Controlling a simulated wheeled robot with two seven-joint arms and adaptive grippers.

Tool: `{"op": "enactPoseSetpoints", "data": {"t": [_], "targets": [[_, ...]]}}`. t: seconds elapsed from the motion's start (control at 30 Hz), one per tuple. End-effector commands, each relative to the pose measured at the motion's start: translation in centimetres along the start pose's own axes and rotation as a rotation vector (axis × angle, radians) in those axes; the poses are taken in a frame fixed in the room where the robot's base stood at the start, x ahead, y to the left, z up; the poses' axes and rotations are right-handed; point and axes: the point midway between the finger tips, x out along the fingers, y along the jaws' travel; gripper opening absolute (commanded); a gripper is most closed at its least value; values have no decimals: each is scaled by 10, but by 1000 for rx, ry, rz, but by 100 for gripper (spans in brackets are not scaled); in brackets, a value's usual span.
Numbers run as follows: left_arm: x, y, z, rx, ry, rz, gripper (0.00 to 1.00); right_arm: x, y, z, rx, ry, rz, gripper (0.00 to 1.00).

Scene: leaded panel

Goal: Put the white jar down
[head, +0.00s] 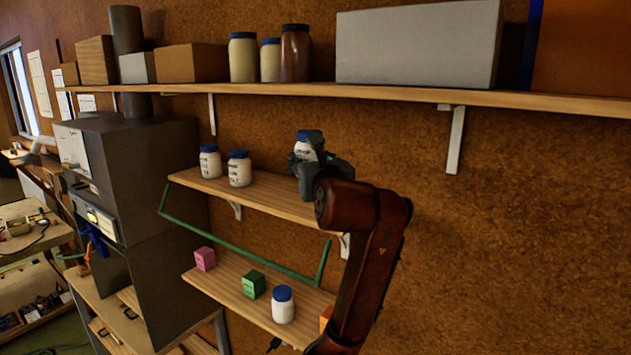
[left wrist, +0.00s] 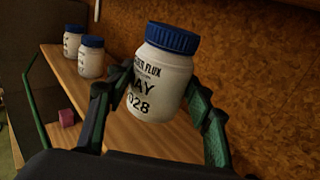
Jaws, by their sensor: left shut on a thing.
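The white jar (head: 311,147) with a blue lid is in my left gripper (head: 307,165), at the right end of the middle shelf (head: 262,195). In the left wrist view the jar (left wrist: 160,82) sits between the two fingers, its label reading FLUX and 2028. It looks slightly tilted in that view. The gripper hides its lower part in the head view, and I cannot tell whether its base touches the shelf. Two similar white jars stand on the left part of that shelf, one (head: 209,162) left of the other (head: 239,169). My right gripper is not in view.
The lower shelf (head: 235,296) holds a pink cube (head: 205,259), a green cube (head: 253,284) and another white jar (head: 283,306). The upper shelf (head: 400,94) carries boxes and jars. Bare shelf lies between the held jar and the pair.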

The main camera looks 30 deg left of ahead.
Motion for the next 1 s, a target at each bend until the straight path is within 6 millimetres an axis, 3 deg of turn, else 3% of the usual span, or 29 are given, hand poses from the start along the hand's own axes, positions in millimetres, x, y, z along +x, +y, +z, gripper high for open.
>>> {"op": "enactPoseSetpoints", "data": {"t": [0.1, 0.3, 0.5, 0.7, 1.0], "targets": [[14, -11, -22, 2, 2, 2, 13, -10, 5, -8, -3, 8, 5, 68], [28, -20, -43, -1, -2, 4, 13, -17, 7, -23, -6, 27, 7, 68], [38, -28, -59, 1, 1, 4, 13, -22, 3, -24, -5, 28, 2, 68], [36, -27, -82, -1, -1, 4, 13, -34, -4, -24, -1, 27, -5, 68], [35, -26, -86, -2, -4, 5, 13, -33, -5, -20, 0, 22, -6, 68]]}}
